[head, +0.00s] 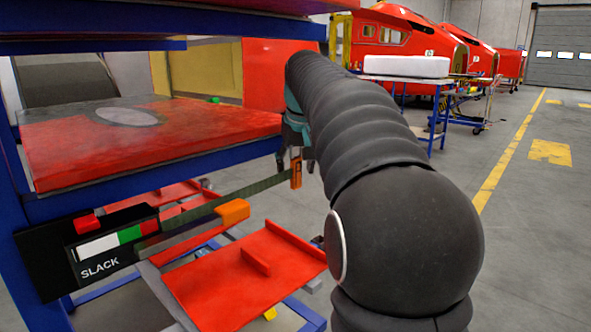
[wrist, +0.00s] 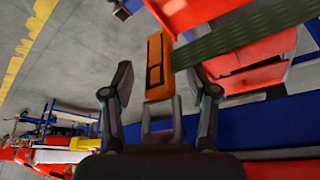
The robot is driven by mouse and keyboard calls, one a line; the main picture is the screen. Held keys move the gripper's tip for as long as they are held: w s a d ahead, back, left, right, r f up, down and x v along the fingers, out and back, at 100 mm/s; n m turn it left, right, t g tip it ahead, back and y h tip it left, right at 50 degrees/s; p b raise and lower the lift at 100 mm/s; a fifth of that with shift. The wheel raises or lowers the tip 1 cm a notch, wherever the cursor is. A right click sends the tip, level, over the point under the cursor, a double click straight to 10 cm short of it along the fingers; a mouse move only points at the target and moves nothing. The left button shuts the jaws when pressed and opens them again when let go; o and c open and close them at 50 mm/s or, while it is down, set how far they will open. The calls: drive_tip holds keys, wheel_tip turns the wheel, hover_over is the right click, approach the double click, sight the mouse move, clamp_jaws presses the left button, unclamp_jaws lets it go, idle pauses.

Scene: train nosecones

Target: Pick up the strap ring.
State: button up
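The strap ring (wrist: 161,124) is a grey rectangular loop at the end of an orange fitting (wrist: 158,66) on a green strap (wrist: 250,38). In the wrist view it lies between the two fingers of my gripper (wrist: 160,82), close to the palm. The fingers are spread, with visible gaps on both sides of the ring and fitting. In the head view my gripper (head: 294,145) is partly hidden by my arm, just above the orange fitting (head: 296,171). The ring cannot be made out there.
A black gauge panel (head: 100,255) marked SLACK is on the blue rack (head: 35,225) at left. A red panel (head: 150,140) lies on the rack's shelf, left of my gripper. Red plates (head: 245,275) are below. Open floor (head: 520,240) lies at right.

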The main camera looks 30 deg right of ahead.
clamp_jaws()
drive_tip(key=shift+r, duration=0.2)
drive_tip(key=shift+r, duration=0.25)
drive_tip(key=s+d, duration=0.3)
drive_tip(key=s, duration=0.5)
drive_tip(key=s+d+b, duration=0.1)
drive_tip(key=s+d, duration=0.2)
drive_tip(key=s, duration=0.6)
drive_tip(key=shift+r, duration=0.35)
